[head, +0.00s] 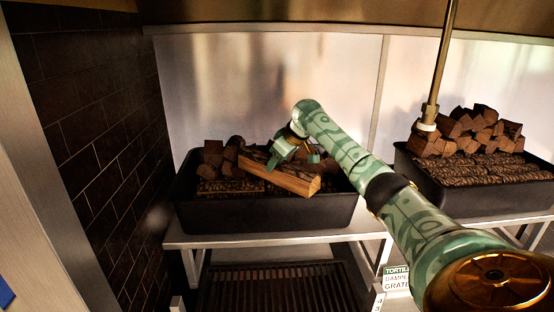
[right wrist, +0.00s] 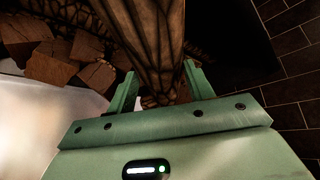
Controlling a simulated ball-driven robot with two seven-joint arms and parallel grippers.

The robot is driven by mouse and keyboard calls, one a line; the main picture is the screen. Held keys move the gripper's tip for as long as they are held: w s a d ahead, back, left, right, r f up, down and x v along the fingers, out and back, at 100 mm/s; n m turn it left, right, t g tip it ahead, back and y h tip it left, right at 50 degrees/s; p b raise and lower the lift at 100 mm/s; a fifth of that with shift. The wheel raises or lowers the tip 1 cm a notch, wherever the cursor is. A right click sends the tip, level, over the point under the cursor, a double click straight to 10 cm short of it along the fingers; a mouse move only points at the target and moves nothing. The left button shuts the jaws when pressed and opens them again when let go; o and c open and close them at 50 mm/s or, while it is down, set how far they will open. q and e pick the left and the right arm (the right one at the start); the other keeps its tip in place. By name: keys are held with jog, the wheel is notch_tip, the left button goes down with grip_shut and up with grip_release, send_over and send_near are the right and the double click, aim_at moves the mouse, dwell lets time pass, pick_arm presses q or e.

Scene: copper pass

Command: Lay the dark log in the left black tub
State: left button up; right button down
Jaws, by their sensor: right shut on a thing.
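The left black tub (head: 265,216) stands on a light bench and holds blocks and bark-covered logs. A split log (head: 290,179) with a pale cut face and brown bark lies slantwise over the tub's inside. My right gripper (head: 290,150) reaches in from the right and is shut on this log. In the right wrist view the log (right wrist: 146,35) shows dark bark and runs between the two fingers (right wrist: 158,90). I cannot tell whether it touches the wood below. My left gripper is not in view.
A second black tub (head: 480,200) with logs and stacked wood blocks (head: 470,130) stands at right. A brass rod (head: 441,65) hangs above it. A dark brick wall (head: 95,130) is close on the left. A dark grate (head: 280,285) lies below the bench.

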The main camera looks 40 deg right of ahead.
jog(key=shift+a, duration=0.1)
jog(key=shift+f, duration=0.3)
jog(key=c, duration=0.6)
grip_release()
jog(key=shift+f, duration=0.1)
jog(key=shift+o, duration=0.2)
jog(key=shift+s, duration=0.1)
jog(key=shift+r, duration=0.45)
jog(key=v, duration=1.1)
jog(key=shift+r, duration=0.4)
jog(key=shift+s, duration=0.1)
